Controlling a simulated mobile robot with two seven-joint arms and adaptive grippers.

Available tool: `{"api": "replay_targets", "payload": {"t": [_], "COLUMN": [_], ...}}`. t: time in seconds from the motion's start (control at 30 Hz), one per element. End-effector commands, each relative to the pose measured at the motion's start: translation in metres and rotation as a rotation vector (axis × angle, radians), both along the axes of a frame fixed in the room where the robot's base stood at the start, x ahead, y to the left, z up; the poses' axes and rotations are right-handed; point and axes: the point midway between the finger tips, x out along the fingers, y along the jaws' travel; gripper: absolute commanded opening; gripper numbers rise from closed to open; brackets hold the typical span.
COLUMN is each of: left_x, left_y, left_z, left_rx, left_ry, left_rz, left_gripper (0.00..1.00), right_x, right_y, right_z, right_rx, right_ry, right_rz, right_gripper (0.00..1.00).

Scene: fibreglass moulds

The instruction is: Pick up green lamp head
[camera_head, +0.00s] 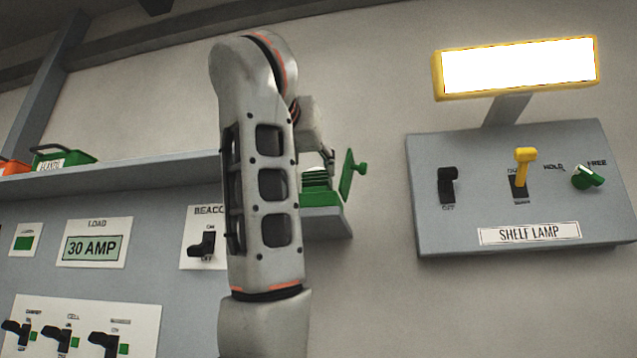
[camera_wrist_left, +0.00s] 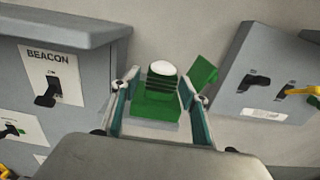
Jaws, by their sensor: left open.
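The green lamp head (camera_wrist_left: 158,108) has a ribbed green body with a white dome on top, in the middle of the left wrist view. In the head view its ribbed green part (camera_head: 318,181) shows just right of my arm, partly hidden by it. My left gripper (camera_wrist_left: 160,82) is open, with one finger on each side of the lamp head. I cannot tell whether the fingers touch it. In the head view the gripper (camera_head: 326,160) is largely hidden behind my forearm. My right gripper is in neither view.
A green plate with a knob (camera_head: 352,175) stands close right of the lamp head. The grey shelf lamp box (camera_head: 440,225) with switches is further right, under a lit yellow-framed lamp (camera_head: 518,66). Left are the BEACON switch panel (camera_head: 190,250) and a shelf (camera_head: 150,168) holding a green bin (camera_head: 75,156).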

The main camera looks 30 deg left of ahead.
Motion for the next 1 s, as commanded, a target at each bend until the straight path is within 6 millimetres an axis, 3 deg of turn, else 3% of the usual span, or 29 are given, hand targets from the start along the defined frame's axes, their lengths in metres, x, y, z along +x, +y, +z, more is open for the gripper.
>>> {"api": "replay_targets", "payload": {"t": [0.2,0.33,0.67,0.8,1.0], "left_x": [0.03,0.045,0.052,0.052,0.051], "left_y": [0.005,0.009,0.01,0.01,0.01], "left_z": [0.004,0.004,0.002,0.002,0.002], "left_rx": [0.002,0.0,0.0,0.0,0.0], "left_ry": [0.006,0.003,0.001,0.001,0.0], "left_rz": [0.001,0.0,-0.001,-0.001,0.0], "left_gripper": [0.44,0.44,0.44,0.11,0.1], "right_x": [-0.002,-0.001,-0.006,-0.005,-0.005], "right_y": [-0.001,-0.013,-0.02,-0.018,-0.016], "right_z": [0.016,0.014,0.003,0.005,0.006], "right_rx": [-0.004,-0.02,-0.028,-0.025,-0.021], "right_ry": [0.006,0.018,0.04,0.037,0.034], "right_rz": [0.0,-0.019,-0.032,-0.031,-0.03], "right_gripper": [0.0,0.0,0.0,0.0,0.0]}}
